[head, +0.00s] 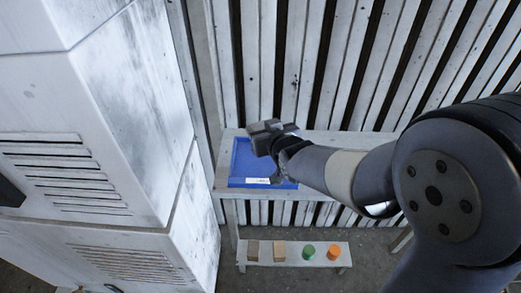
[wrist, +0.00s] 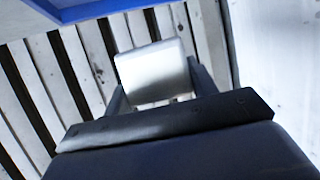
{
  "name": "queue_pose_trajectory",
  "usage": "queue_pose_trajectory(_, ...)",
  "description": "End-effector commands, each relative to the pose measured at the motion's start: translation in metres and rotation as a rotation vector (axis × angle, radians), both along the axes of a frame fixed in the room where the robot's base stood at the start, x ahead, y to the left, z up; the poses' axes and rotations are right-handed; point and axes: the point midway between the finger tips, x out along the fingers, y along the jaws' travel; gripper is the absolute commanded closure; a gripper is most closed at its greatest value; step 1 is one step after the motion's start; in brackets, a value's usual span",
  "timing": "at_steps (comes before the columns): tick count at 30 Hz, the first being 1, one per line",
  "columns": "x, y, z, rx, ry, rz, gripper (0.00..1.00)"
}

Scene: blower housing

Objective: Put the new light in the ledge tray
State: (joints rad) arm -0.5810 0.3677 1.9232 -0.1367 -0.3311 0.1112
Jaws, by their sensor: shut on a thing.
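My gripper (head: 268,132) is over the back part of the blue tray (head: 240,170) in the head view, seen from above. The tray lies on the left end of a pale wooden ledge (head: 340,141). In the wrist view my gripper (wrist: 155,82) is shut on a pale silvery block-like piece (wrist: 152,70), which looks like the light. It is held between the two dark fingers. A blue edge of the tray shows in the wrist view (wrist: 85,10) at the top left. In the head view I cannot make out the held piece apart from the gripper.
A white label (head: 262,181) is on the tray's front. A low bench (head: 295,264) below carries two brown blocks (head: 266,251), a green cylinder (head: 308,252) and an orange one (head: 334,252). A large white vented housing (head: 95,130) stands left. A slatted wall (head: 320,60) is behind.

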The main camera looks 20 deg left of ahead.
Motion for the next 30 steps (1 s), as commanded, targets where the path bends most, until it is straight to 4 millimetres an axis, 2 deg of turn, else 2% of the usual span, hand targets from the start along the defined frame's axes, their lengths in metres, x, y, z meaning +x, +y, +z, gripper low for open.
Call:
queue_pose_trajectory(1, -0.001, -0.001, -0.013, -0.004, 0.007, -0.001, 0.70)
queue_pose_trajectory(3, 0.000, 0.000, -0.024, -0.003, 0.006, 0.000, 0.70)
queue_pose_trajectory(11, 0.000, 0.000, -0.046, -0.002, 0.002, 0.000, 0.70)
queue_pose_trajectory(18, 0.000, 0.000, -0.076, -0.003, 0.004, -0.001, 0.70)
queue_pose_trajectory(22, 0.000, 0.000, -0.082, -0.001, 0.001, -0.001, 0.70)
queue_pose_trajectory(30, 0.000, 0.000, -0.083, 0.000, 0.000, -0.001, 0.70)
